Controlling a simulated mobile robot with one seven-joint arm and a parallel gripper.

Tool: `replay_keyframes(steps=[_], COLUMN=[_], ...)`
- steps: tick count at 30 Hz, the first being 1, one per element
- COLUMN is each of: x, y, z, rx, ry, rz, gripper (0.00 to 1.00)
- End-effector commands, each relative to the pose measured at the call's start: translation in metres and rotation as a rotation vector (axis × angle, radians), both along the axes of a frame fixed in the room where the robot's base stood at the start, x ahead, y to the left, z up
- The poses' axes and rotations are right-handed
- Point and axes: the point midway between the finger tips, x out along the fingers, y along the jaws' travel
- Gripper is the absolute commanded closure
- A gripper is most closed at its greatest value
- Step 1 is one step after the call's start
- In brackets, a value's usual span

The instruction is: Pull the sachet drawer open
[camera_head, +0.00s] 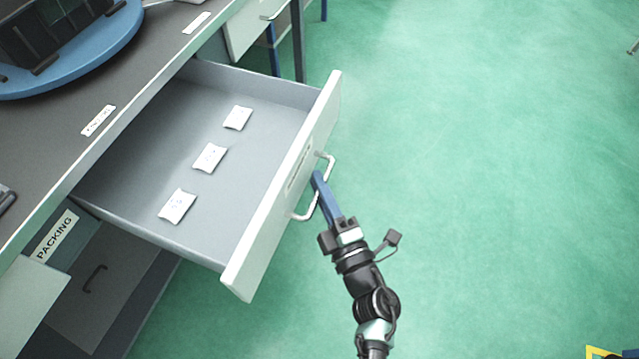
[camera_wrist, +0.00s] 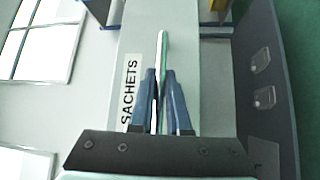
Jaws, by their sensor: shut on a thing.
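The sachet drawer (camera_head: 283,195) stands pulled well out from under the bench in the head view. Three white sachets lie inside it: a near one (camera_head: 177,206), a middle one (camera_head: 209,158) and a far one (camera_head: 238,117). Its front carries a light bar handle (camera_head: 331,172). In the wrist view the front bears a "SACHETS" label (camera_wrist: 130,92), beside the handle (camera_wrist: 162,50). My gripper (camera_head: 317,178) is shut on the handle, with blue fingers on both sides of it in the wrist view (camera_wrist: 161,80).
The grey bench top (camera_head: 110,125) holds a blue round base (camera_head: 100,60) at the upper left. A "PACKING" label (camera_head: 57,235) and a lower cabinet with a dark handle (camera_head: 94,279) are under the bench.

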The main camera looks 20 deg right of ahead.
Motion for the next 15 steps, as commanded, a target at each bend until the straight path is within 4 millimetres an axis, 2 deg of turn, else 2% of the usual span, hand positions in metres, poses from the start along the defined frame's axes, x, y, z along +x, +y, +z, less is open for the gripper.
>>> replay_keyframes(steps=[1, 5, 6, 15], x=[-0.0001, 0.0000, 0.0001, -0.0018], y=[0.0004, 0.0005, 0.0005, 0.0000], z=[-0.0006, -0.0004, -0.0003, -0.0006], rx=[0.000, -0.001, -0.001, -0.001], ry=[0.001, 0.001, 0.001, 0.001], rz=[0.000, 0.000, 0.000, 0.000], gripper=[0.82, 0.58, 0.55, 0.55])
